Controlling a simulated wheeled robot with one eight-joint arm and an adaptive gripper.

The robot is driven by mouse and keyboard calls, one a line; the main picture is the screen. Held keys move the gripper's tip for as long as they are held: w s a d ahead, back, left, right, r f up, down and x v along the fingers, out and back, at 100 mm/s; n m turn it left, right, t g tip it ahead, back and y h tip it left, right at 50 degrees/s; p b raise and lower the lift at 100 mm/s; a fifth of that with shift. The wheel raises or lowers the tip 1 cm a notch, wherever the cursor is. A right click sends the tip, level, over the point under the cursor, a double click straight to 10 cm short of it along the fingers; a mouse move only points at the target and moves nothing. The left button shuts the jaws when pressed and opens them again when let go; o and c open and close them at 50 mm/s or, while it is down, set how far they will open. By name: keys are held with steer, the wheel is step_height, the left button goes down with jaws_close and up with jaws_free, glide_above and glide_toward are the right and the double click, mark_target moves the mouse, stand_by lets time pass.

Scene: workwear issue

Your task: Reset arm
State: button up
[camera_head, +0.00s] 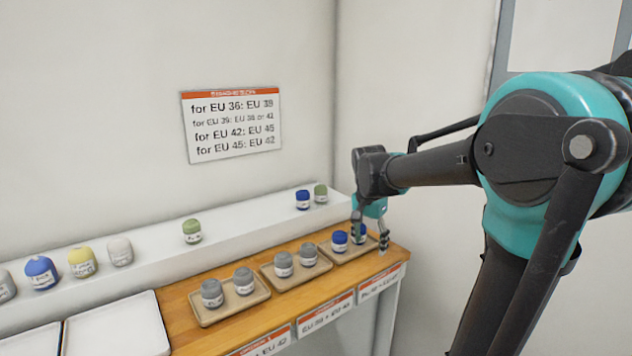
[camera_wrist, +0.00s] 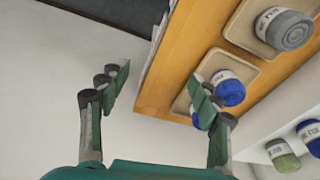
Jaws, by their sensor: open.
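My gripper (camera_head: 370,240) is open at the right end of the wooden counter, its fingers pointing down by the rightmost tray (camera_head: 345,257). A blue labelled roll (camera_head: 340,241) sits in that tray. A second blue roll (camera_head: 359,234) is there too, partly hidden by my gripper. In the wrist view my gripper (camera_wrist: 158,86) shows two spread fingers with nothing between them. The right fingertip overlaps the edge of the tray in the picture, close to a blue roll (camera_wrist: 230,90); I cannot tell whether they touch.
Two more trays (camera_head: 205,319) (camera_head: 268,283) each hold two grey rolls. A white shelf (camera_head: 235,242) behind carries several coloured rolls. White trays (camera_head: 120,328) stand at the left. A size sign (camera_head: 232,125) hangs on the wall. Open floor (camera_wrist: 50,90) shows beside the counter.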

steer(key=s+d+f+n+t+y, duration=0.1)
steer(key=s+d+f+n, duration=0.3)
steer(key=s+f+n, duration=0.4)
steer(key=s+f+t, duration=0.1)
steer(key=s+f, duration=0.6)
steer(key=s, duration=0.2)
steer(key=shift+f+t, duration=0.25)
steer(key=shift+t, duration=0.05)
